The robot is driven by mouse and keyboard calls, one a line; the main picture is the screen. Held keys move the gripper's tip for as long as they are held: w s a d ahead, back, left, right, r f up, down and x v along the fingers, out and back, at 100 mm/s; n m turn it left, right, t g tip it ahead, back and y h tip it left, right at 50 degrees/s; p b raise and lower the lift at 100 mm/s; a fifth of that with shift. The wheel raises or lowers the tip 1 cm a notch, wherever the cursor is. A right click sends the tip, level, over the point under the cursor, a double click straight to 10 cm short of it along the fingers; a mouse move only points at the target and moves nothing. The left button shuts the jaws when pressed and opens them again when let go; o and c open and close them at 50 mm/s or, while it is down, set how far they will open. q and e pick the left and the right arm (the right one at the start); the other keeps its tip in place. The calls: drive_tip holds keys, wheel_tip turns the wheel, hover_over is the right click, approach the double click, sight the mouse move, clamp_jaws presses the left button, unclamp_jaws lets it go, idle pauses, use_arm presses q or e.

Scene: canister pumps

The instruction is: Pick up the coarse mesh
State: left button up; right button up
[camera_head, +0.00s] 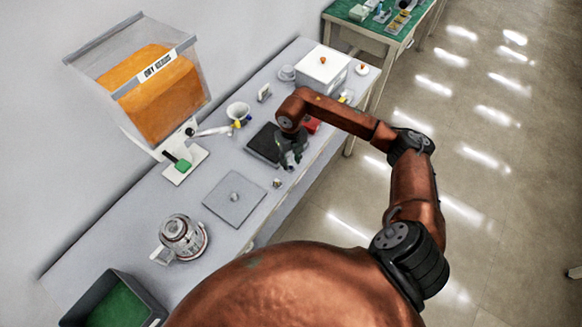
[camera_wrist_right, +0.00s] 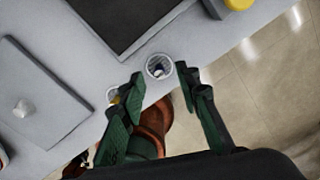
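A small round dish-like piece with a pale rim and a dark, patterned middle (camera_wrist_right: 159,67) lies near the table's front edge in the right wrist view. It may be the coarse mesh; the weave is too small to tell. My right gripper (camera_wrist_right: 159,75) is open and empty, its green-padded fingers on either side of this piece in the picture. Contact cannot be told. In the head view my right gripper (camera_head: 292,158) is over the table's front edge beside a dark mat or tray and hides the piece. My left gripper is not in view.
A second small item (camera_head: 277,183) stands near the front edge. A grey square plate with a knob (camera_head: 235,203) lies left of it. The dark flat tray (camera_head: 262,143) is behind the gripper.

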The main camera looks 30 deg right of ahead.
wheel_tip(320, 180, down, 2)
drive_tip(key=shift+f, duration=0.15)
drive_tip(key=shift+c, duration=0.2)
clamp_jaws()
